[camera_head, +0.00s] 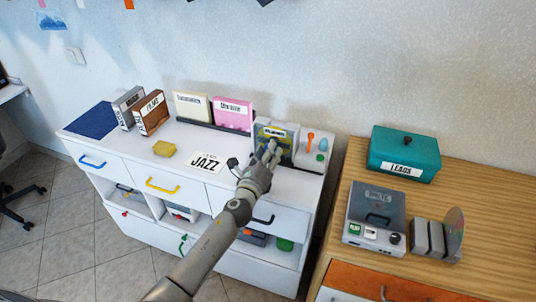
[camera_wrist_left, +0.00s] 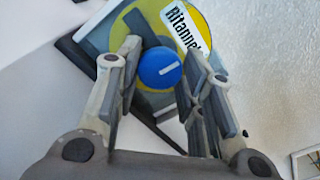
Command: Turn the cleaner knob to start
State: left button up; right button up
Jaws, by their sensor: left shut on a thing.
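The grey device (camera_head: 290,134) stands at the back right of the white cabinet top, against the wall. In the left wrist view, a blue round knob (camera_wrist_left: 160,68) with a short white mark sits in front of a yellow disc (camera_wrist_left: 204,20) with a white label. My left gripper (camera_head: 270,151) is at the device's front, hiding part of it. In the left wrist view, my left gripper's (camera_wrist_left: 158,55) fingers stand on both sides of the blue knob, shut on it. My right gripper is not in view.
Pink (camera_head: 233,113) and cream (camera_head: 192,106) cases stand behind. On the wooden table are a teal box (camera_head: 404,155), a grey unit (camera_head: 375,215) with a black knob, and an upright disc (camera_head: 454,233).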

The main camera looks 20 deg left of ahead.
pick_arm(q)
jog(key=shift+n, duration=0.3)
jog(key=o, duration=1)
jog(key=shift+o, duration=0.2)
jog(key=shift+s, duration=0.1)
jog(key=s, duration=1.2)
jog(key=shift+a, duration=0.2)
jog(key=shift+w, duration=0.1)
